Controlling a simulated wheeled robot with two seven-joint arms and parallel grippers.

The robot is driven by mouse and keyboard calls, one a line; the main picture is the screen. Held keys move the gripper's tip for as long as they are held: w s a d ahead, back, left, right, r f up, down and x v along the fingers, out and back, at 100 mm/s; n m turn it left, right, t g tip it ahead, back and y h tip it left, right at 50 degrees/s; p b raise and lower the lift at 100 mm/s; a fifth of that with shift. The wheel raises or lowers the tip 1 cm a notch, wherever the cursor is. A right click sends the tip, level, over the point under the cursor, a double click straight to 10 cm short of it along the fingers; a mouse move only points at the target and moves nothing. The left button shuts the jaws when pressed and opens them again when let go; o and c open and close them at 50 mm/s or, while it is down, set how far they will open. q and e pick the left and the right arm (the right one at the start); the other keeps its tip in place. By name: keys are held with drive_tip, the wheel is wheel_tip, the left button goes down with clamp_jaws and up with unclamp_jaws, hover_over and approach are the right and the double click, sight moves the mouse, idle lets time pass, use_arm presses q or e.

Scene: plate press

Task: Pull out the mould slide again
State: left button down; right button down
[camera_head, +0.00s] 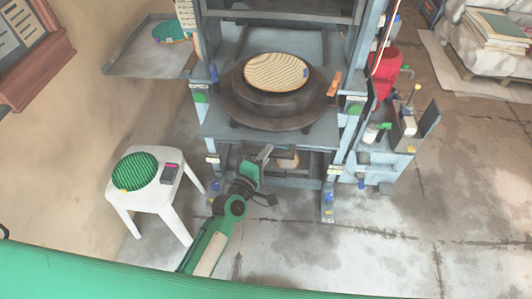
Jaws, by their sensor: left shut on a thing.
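The mould slide (222,128) is a grey plate at the front of the press. It carries a dark round mould (240,116) with a ridged cream disc (276,72) on top. An orange-brown grip (334,84) stands at the mould's right. My left gripper (265,153) reaches up from below to the slide's front edge, left of a tan round knob (288,160). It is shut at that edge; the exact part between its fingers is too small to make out. My right gripper is not in view.
A white stool (150,203) with a green ridged disc (135,171) and a small dark-and-pink object stands left. A grey tray (140,62) is at the back left wall. The press frame (352,110) flanks the slide. The floor at front right is clear.

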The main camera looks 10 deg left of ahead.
use_arm(q)
drive_tip(key=c, duration=1.7)
unclamp_jaws()
drive_tip(key=shift+w, duration=0.1)
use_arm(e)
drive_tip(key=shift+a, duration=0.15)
